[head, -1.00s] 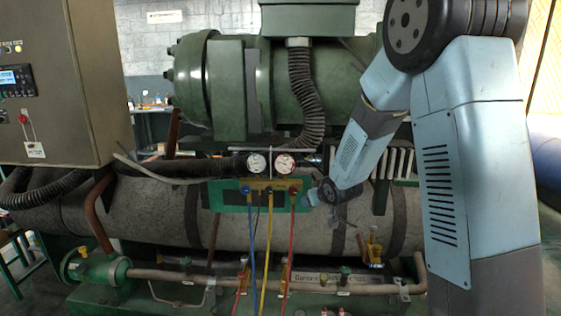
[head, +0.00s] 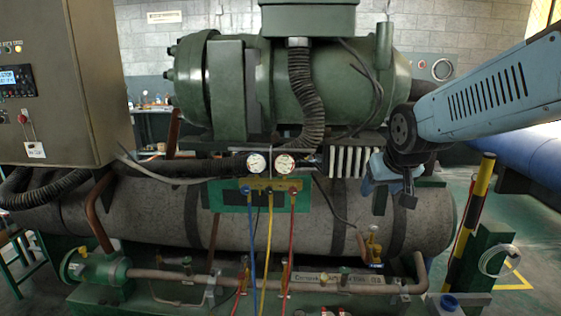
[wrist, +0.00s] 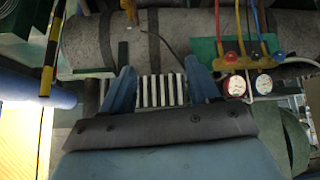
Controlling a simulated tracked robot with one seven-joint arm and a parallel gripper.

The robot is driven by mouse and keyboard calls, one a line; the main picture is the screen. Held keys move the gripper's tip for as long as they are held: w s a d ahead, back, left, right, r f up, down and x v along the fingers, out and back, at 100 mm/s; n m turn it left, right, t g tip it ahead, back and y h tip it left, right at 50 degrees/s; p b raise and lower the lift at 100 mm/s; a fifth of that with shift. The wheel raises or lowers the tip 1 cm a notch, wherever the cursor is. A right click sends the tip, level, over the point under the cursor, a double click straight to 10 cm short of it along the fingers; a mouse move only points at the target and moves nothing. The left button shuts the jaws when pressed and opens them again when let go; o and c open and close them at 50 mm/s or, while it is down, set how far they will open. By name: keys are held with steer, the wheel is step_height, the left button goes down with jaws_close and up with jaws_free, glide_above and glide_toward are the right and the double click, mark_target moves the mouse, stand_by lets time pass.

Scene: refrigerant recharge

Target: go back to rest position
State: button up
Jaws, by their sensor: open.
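My gripper (wrist: 161,78) shows in the wrist view with its two blue fingers apart and nothing between them. In the head view my gripper (head: 388,188) hangs at the right, in front of the machine's grey cylinder (head: 320,205) and beside the white finned part (head: 348,162). The gauge manifold (head: 270,184), with two round gauges and blue, yellow and red hoses, is on a green plate left of my gripper and apart from it. It also shows upside down in the wrist view (wrist: 240,62).
A brown control cabinet (head: 70,80) stands at the left. A green compressor (head: 340,85) lies above the cylinder. A yellow and black post (head: 474,215) stands at the right, with a blue pipe (head: 520,160) behind it.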

steer(key=s+r+m+g, duration=0.1)
steer(key=s, duration=1.4)
steer(key=shift+s+d+r+g, duration=0.15)
steer(key=shift+d+r+g, duration=0.2)
steer(key=shift+d+g, duration=0.1)
